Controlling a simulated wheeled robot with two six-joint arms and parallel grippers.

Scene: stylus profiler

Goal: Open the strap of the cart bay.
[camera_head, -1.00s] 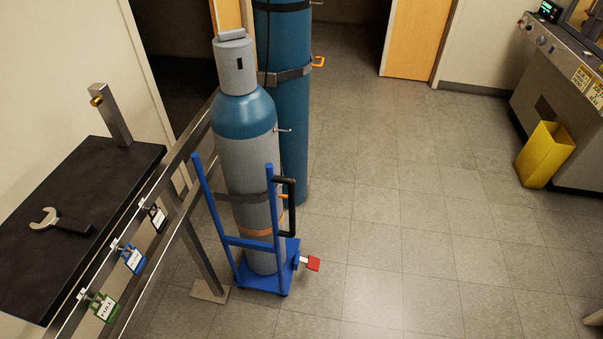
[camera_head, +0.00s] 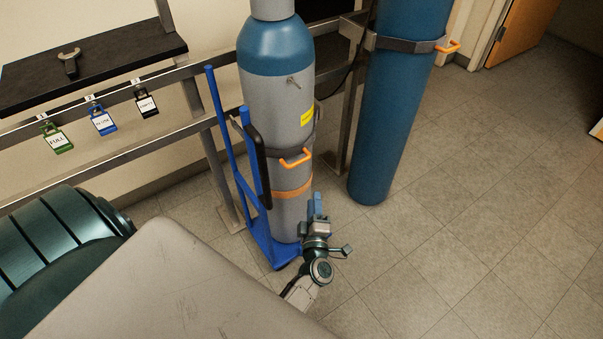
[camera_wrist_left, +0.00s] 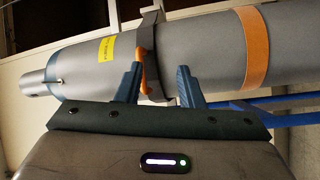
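A grey gas cylinder with a blue shoulder (camera_head: 280,105) stands upright on a blue cart (camera_head: 262,232). A dark strap (camera_head: 318,141) runs around it, with an orange handle (camera_head: 296,158) at the front. My left gripper (camera_head: 318,205) is below this handle in the head view, in front of the cylinder. In the left wrist view its two fingers (camera_wrist_left: 159,86) are apart, pointing at the cylinder. The orange handle (camera_wrist_left: 142,74) shows between them, close to the left finger; whether they touch I cannot tell. My right gripper is not in view.
A blue cylinder (camera_head: 400,110) stands behind to the right, with its own strap and orange handle (camera_head: 448,47). A metal rail with tagged padlocks and a dark shelf (camera_head: 120,60) holding a wrench are at left. The floor at right is clear.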

